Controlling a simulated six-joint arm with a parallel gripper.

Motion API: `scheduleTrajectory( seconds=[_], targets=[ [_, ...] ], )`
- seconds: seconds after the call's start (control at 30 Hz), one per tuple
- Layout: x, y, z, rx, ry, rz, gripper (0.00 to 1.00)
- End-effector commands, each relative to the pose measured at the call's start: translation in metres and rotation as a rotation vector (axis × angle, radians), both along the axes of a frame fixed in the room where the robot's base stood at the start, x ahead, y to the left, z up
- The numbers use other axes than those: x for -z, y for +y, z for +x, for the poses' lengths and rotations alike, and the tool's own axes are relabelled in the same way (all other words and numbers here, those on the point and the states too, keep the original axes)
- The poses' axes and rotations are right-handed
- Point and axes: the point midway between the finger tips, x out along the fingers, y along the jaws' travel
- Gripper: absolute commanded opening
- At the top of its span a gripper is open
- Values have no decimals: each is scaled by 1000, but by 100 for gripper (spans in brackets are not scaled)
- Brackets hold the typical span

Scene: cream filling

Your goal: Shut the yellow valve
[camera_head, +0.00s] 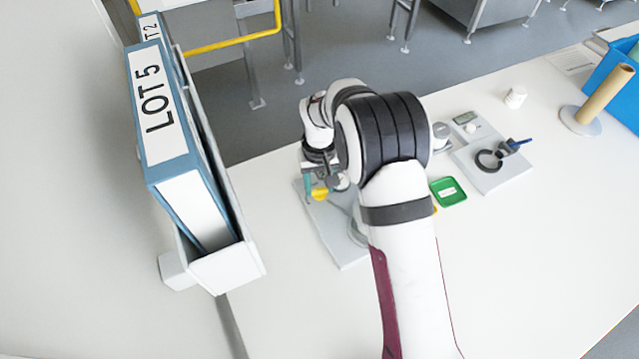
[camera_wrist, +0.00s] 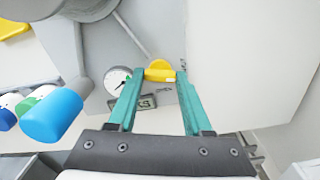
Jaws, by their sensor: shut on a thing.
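The yellow valve (camera_wrist: 160,70) is a bright yellow handle on a grey panel, at the upper middle of the wrist view. In the head view the yellow valve (camera_head: 320,194) shows as a small patch on the grey board, partly hidden by my arm. My gripper (camera_wrist: 160,75) has two teal fingers, one on each side of the valve handle, and is shut on it. In the head view my gripper (camera_head: 313,189) is at the left end of the arm. The handle's exact turn angle is hard to tell.
A round gauge (camera_wrist: 118,79) and a small display (camera_wrist: 146,102) sit close by the fingers. In the head view a binder rack (camera_head: 215,265) stands left of the board; a green tray (camera_head: 448,191) lies right.

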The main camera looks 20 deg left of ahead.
Motion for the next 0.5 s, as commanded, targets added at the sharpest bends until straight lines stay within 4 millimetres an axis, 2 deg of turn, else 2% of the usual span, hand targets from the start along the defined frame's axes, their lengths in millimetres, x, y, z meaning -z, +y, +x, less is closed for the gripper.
scheduleTrajectory(
  seconds=[0.2,0.5],
  targets=[
    [-1,0,2,-145,-6,1,0],
    [-1,0,2,-262,-6,1,0]
  ],
)
